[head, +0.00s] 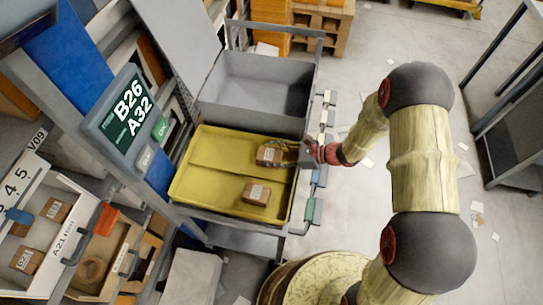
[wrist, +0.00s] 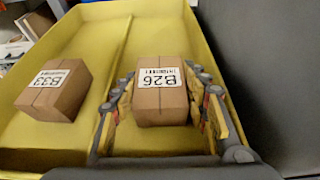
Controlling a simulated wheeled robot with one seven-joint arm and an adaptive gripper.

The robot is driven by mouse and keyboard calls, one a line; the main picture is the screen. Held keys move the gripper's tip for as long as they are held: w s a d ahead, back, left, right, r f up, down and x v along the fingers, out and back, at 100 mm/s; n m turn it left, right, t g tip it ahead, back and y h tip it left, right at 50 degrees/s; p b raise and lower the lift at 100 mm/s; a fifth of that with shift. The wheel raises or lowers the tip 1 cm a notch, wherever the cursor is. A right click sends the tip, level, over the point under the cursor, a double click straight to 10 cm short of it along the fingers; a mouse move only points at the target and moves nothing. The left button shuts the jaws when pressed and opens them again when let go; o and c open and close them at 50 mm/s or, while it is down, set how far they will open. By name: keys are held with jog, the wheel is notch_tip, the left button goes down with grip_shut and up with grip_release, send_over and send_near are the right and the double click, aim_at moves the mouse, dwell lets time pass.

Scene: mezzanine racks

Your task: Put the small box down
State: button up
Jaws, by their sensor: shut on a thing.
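The small box (wrist: 160,100) is brown cardboard with a white label reading B26. In the wrist view it sits between the two fingers of my gripper (wrist: 163,105), which is shut on it. In the head view the held box (head: 269,154) is at the right side of the yellow tray (head: 205,190), inside its outline. I cannot tell whether its underside touches the tray floor. My gripper (head: 305,153) reaches in over the tray's right edge.
A second brown box (head: 256,193), labelled B33 in the wrist view (wrist: 55,90), lies in the same tray, apart from the held one. A grey bin (head: 262,85) stands behind the tray. A sign (head: 125,120) reads B26 and A32. The tray's left part is clear.

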jog(key=shift+f, duration=0.1)
jog(key=o, duration=1.2)
